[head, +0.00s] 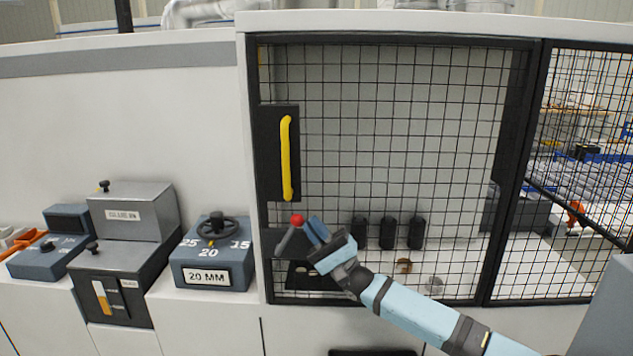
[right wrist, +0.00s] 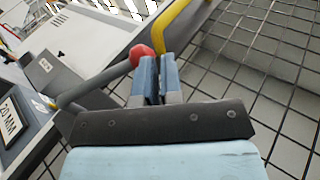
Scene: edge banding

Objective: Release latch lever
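The latch lever (head: 291,241) is a dark grey arm with a red ball knob (head: 297,219), low on the left edge of the mesh door (head: 400,120). In the right wrist view the lever (right wrist: 95,88) slants up to its red knob (right wrist: 141,54). My right gripper (head: 316,230) has its light blue fingers just right of the knob. In the right wrist view the fingers (right wrist: 158,78) are close together with only a thin gap and nothing seen between them. The knob is beside the left finger; I cannot tell if they touch. My left gripper is not in view.
A yellow handle (head: 286,158) on a black plate stands above the lever. To the left are a grey box with a dial labelled 20 MM (head: 213,258) and a grey glue unit (head: 125,240). Black cylinders (head: 388,233) show behind the mesh.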

